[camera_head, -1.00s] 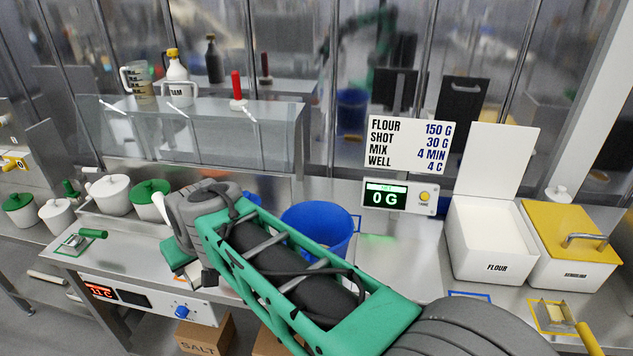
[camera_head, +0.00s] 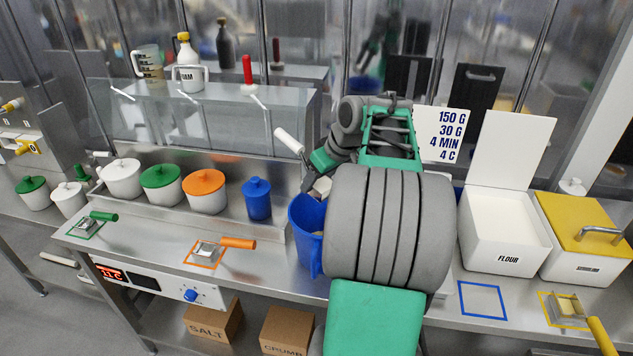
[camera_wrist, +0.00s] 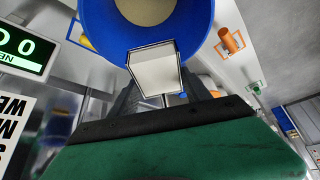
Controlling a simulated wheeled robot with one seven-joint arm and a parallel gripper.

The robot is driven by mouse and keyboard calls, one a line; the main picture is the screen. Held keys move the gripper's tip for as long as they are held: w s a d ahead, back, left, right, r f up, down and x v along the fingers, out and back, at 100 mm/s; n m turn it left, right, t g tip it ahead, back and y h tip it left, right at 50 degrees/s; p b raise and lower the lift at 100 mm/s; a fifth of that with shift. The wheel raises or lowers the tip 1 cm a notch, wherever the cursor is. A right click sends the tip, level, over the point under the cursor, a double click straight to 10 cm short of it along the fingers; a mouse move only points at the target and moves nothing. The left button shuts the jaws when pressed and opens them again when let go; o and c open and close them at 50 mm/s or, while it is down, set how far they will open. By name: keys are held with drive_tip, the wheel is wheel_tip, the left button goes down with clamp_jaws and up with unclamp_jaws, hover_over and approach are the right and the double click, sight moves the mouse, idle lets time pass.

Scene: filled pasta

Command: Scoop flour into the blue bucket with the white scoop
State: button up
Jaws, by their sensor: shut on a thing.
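My gripper (camera_head: 312,172) is shut on the white scoop, whose white handle (camera_head: 288,140) sticks out up and left. The scoop's pale square pan (camera_wrist: 157,72) is over the rim of the blue bucket (camera_head: 306,222) in both views. I cannot tell whether the pan holds flour. In the wrist view the bucket (camera_wrist: 100,28) has a pale beige round area inside, either flour or its bottom. The flour box (camera_head: 500,258) is white, labelled FLOUR, and stands open at the right with a white inside. My arm hides part of the bucket in the head view.
A scale display (camera_wrist: 22,48) shows a green 0; my arm hides it in the head view. An empty blue outline (camera_head: 482,300) lies before the flour box. A yellow-lidded box (camera_head: 580,235) stands at the right. Lidded pots (camera_head: 205,192) and a blue canister (camera_head: 257,200) stand left.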

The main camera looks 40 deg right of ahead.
drive_tip(key=t+b, duration=0.1)
drive_tip(key=f+t+b, duration=0.1)
drive_tip(key=b, duration=0.1)
drive_tip(key=shift+s+d+f, duration=0.1)
drive_tip(key=shift+s+f, duration=0.05)
drive_tip(key=shift+s, duration=0.25)
drive_tip(key=shift+s+t+b, duration=0.15)
drive_tip(key=shift+t+b, duration=0.25)
drive_tip(key=t+b, duration=0.1)
drive_tip(key=b, duration=0.1)
drive_tip(key=s+t+b, duration=0.1)
drive_tip(key=t+b, duration=0.1)
drive_tip(key=shift+s+r, duration=0.15)
drive_tip(key=shift+r, duration=0.25)
drive_tip(key=s+t+b, duration=0.1)
drive_tip(key=t+b, duration=0.1)
drive_tip(key=b, duration=0.2)
drive_tip(key=s+t+b, duration=0.1)
drive_tip(key=t+b, duration=0.1)
drive_tip(key=b, duration=0.2)
drive_tip(key=shift+r+t, duration=0.3)
drive_tip(key=shift+r, duration=0.1)
drive_tip(key=shift+c, duration=0.2)
drive_tip(key=shift+r, duration=0.1)
